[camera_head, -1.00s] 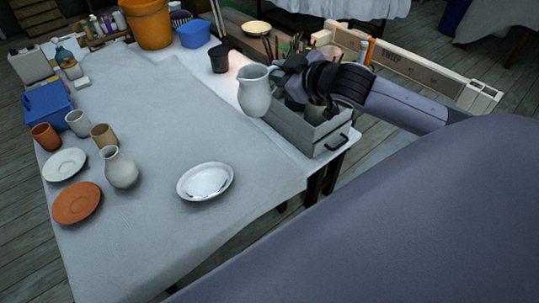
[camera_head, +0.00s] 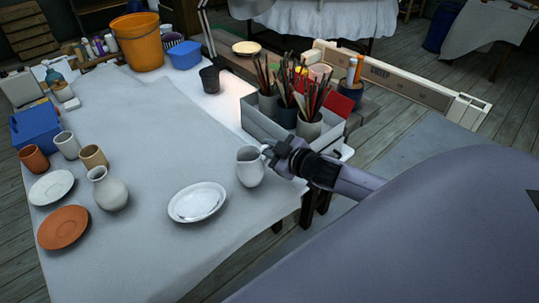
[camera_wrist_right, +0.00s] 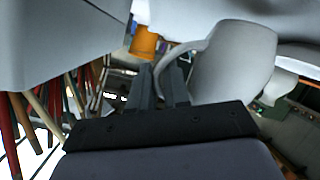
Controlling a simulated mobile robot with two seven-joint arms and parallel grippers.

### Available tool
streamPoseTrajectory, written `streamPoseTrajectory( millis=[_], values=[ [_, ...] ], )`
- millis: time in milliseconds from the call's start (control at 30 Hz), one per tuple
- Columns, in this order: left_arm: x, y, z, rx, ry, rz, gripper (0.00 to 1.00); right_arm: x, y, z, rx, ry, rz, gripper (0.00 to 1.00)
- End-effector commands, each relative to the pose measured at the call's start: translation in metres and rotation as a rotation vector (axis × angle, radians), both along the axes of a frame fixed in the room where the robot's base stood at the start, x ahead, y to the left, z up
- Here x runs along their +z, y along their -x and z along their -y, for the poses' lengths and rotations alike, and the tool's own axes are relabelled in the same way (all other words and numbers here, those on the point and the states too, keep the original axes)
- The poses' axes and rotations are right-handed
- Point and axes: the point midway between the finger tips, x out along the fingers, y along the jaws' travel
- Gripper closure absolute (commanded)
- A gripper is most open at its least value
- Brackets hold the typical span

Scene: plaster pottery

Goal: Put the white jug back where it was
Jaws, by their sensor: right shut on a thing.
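The white jug (camera_head: 250,168) is upright in the head view, right of the white plate and by the table's right side. My right gripper (camera_head: 267,152) comes from the right and is shut on the jug's handle side. In the right wrist view the jug (camera_wrist_right: 237,62) is right of the gripper fingers (camera_wrist_right: 162,84), its handle curving to them. I cannot tell whether the jug's base touches the cloth. My left gripper is not in view.
A white plate (camera_head: 197,202) lies close left of the jug. A grey crate (camera_head: 262,123) with pots of brushes stands behind it. A round vase (camera_head: 108,188), cups and saucers are at the left. The middle of the cloth (camera_head: 150,130) is clear.

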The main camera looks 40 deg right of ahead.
Motion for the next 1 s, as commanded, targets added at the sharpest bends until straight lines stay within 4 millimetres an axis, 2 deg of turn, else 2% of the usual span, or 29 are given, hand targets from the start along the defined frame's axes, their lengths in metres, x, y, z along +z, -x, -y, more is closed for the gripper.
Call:
streamPoseTrajectory(
  millis=[33,133,533,567,600,633,1000],
  values=[
    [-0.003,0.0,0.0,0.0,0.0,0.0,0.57,-0.009,0.0,0.0,-0.002,-0.005,0.001,1.0],
    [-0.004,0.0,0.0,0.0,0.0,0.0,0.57,-0.018,-0.001,0.0,-0.001,-0.002,0.002,1.0],
    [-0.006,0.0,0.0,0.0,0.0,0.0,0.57,-0.023,-0.001,0.0,0.0,-0.002,0.003,1.0],
    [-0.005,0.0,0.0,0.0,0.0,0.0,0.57,-0.023,0.0,0.0,0.0,0.0,0.0,0.74],
    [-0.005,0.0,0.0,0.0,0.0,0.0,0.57,-0.023,0.0,0.0,0.0,0.0,0.0,0.61],
    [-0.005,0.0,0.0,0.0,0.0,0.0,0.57,-0.023,0.0,0.0,0.0,0.0,0.0,0.58],
    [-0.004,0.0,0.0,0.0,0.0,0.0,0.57,-0.021,0.002,0.0,0.0,0.0,-0.001,0.58]
  ],
)
